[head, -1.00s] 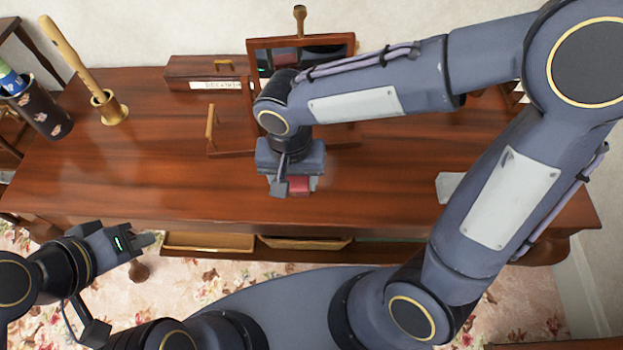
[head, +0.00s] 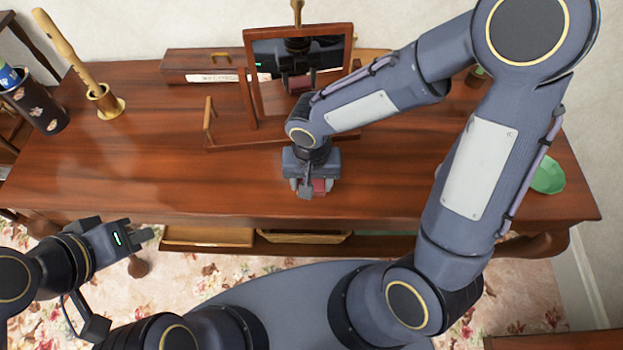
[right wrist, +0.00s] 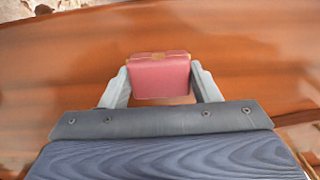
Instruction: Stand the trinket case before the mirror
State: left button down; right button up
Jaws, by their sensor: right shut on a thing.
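The trinket case is a small red box with a tan edge and clasp. In the right wrist view the trinket case (right wrist: 160,78) sits between both fingers of my right gripper (right wrist: 160,88), which is shut on it. In the head view the right gripper (head: 313,188) is over the front part of the desk, and the case (head: 320,186) shows partly under it. The mirror (head: 298,62), in a brown wooden frame on a stand, is behind the gripper and reflects the case. My left gripper (head: 142,236) is off the desk's front left; its finger gap is unclear.
The wooden desk (head: 150,165) is clear at left and front. A wooden box (head: 205,65) stands behind the mirror's left. A brass holder (head: 106,102) with a wooden stick and a dark cup (head: 38,105) are at left. A green dish (head: 547,175) lies at right.

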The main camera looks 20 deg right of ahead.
jog(key=shift+f, duration=0.2)
jog(key=o, duration=1)
jog(key=shift+r, duration=0.1)
jog(key=shift+r, duration=0.25)
notch_tip(320, 180, up, 12)
jog(key=p, duration=0.2)
jog(key=shift+s+d+r+n+t+y, duration=0.25)
jog(key=shift+s+d+r+t+y, duration=0.6)
jog(key=shift+s+d, duration=0.95)
jog(key=shift+s+d+r+n+t+y, duration=0.4)
jog(key=shift+s+d+t, duration=0.6)
jog(key=shift+s+d, duration=0.75)
jog(key=shift+s+d+r+n+t+y, duration=0.15)
jog(key=shift+s+d+r+t+y, duration=0.65)
jog(key=shift+s+d, duration=1)
